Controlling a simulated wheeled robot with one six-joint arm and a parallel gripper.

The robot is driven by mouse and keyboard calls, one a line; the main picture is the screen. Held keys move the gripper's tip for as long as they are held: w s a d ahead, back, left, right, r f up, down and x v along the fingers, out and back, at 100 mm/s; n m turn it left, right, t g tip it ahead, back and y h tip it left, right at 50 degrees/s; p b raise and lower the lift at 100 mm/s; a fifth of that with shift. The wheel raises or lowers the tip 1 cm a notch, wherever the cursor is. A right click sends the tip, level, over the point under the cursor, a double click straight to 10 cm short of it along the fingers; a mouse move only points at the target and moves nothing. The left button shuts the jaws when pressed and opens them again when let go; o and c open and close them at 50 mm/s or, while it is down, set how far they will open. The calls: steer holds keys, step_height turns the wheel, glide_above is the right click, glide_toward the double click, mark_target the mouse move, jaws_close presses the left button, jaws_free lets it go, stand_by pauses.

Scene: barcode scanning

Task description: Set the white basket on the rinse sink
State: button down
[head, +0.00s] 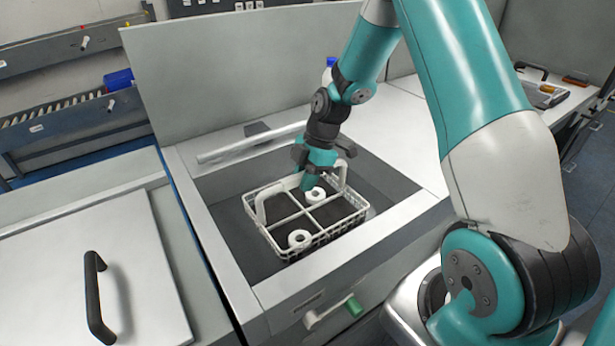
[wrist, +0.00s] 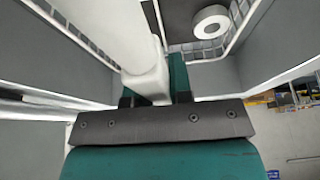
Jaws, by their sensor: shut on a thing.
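The white basket (head: 268,238) is a wire basket with four compartments and raised white handles. It is inside the recessed dark basin of the rinse sink (head: 225,222) in the head view; whether it touches the bottom I cannot tell. Two white ring-shaped items (head: 299,238) sit in separate compartments. My gripper (head: 312,180) is at the far side of the basket, shut on its white handle. In the wrist view the white handle (wrist: 148,82) runs between the jaws, and one white ring (wrist: 211,21) shows in the basket beyond.
A silver pipe (head: 248,143) crosses the sink's back edge. A white lid with a black handle (head: 96,298) lies on the left counter. A tall grey panel (head: 225,70) stands behind. The right counter is mostly clear.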

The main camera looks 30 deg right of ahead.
steer(key=shift+f, duration=0.15)
steer(key=c, duration=1)
jaws_free()
steer(key=shift+c, duration=0.2)
